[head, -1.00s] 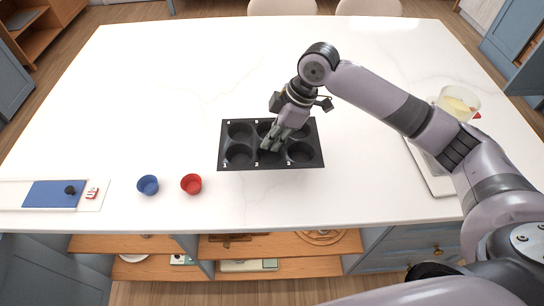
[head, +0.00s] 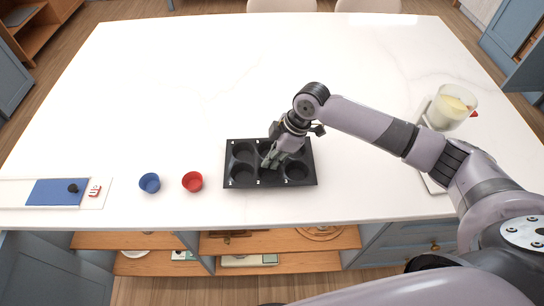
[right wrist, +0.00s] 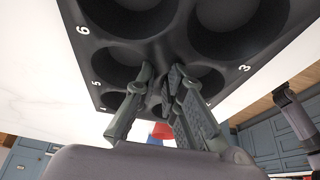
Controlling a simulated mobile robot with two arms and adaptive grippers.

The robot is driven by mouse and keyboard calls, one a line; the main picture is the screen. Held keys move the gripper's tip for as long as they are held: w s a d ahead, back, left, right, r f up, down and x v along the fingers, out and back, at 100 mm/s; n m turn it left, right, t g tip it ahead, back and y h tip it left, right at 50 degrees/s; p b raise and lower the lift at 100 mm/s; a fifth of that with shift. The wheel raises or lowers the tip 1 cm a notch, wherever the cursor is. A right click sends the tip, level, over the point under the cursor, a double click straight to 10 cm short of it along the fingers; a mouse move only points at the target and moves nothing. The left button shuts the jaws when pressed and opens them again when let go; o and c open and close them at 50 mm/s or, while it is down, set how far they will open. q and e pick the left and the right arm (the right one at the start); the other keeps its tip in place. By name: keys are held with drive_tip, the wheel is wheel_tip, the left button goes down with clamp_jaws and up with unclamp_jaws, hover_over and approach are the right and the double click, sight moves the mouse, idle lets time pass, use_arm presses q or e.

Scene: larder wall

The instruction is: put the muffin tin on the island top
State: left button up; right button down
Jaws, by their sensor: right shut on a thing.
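The dark muffin tin (head: 270,184) is level, over or on the front middle of the white island top (head: 200,80). I cannot tell whether its underside touches the top. My right gripper (head: 270,160) reaches down into the middle of the tin and is shut on it between the cups. In the right wrist view, the fingers (right wrist: 160,95) close around a part of the tin (right wrist: 185,55) between its numbered cups. The gripped part is partly hidden by the fingers. My left gripper is not in view.
A red cup (head: 193,181) and a blue cup (head: 149,183) stand left of the tin. A blue-and-white board (head: 55,192) lies farther left. The island's back half is clear.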

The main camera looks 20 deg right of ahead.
drive_tip(key=c, duration=1.7)
unclamp_jaws()
drive_tip(key=shift+r, duration=0.1)
drive_tip(key=b+v, duration=0.2)
drive_tip(key=v, duration=1)
drive_tip(key=shift+b, duration=0.35)
